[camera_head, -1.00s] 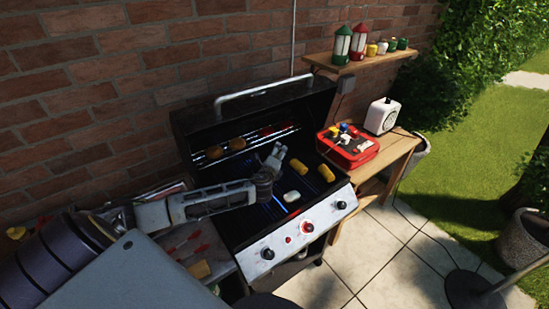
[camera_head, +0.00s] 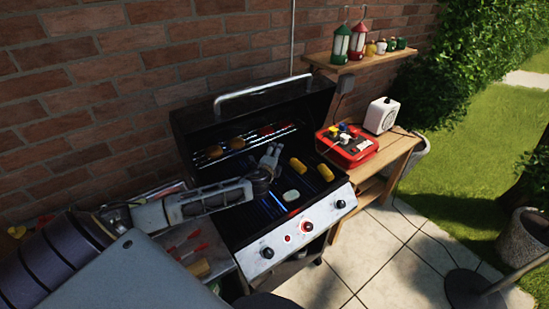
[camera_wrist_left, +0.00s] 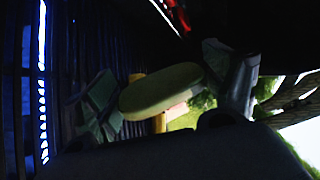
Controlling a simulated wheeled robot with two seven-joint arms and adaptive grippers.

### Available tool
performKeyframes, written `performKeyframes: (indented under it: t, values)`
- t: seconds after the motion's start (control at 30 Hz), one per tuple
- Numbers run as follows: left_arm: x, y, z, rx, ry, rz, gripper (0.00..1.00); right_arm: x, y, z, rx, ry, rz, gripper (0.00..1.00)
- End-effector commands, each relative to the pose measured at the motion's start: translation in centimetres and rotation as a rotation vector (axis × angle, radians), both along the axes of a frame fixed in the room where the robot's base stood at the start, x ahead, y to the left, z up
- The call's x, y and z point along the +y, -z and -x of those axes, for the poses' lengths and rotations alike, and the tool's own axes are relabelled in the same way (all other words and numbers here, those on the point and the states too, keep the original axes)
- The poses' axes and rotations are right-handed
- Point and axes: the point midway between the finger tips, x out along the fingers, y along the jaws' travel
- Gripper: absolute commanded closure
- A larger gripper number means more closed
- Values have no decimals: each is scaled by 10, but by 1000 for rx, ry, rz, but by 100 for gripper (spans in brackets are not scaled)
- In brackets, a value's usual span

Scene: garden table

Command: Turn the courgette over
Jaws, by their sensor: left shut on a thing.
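The courgette (camera_wrist_left: 160,90) is a pale green oval slice in the left wrist view. It lies between the two finger pads of my left gripper (camera_wrist_left: 163,88), which is shut on it, and its broad face is tilted. In the head view my left gripper (camera_head: 271,152) is over the grill (camera_head: 233,222), near its back middle. I cannot make out the held slice there. My right gripper is not in view.
A pale piece (camera_head: 291,196) and yellow pieces (camera_head: 298,166) (camera_head: 325,172) lie on the grill. Browned pieces (camera_head: 214,152) sit on the raised rack. The open lid (camera_head: 250,108) stands behind. A red tray (camera_head: 348,155) and white box (camera_head: 381,115) stand on the right side table.

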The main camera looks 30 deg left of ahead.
Motion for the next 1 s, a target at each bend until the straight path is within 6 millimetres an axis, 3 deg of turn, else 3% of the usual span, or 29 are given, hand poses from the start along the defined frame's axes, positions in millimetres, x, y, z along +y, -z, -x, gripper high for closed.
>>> performKeyframes:
  t: [0.6,1.0]
  values:
    - [0,9,1,-88,-54,461,42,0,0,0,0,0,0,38]
    - [-1,20,1,-135,-100,767,42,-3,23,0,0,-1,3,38]
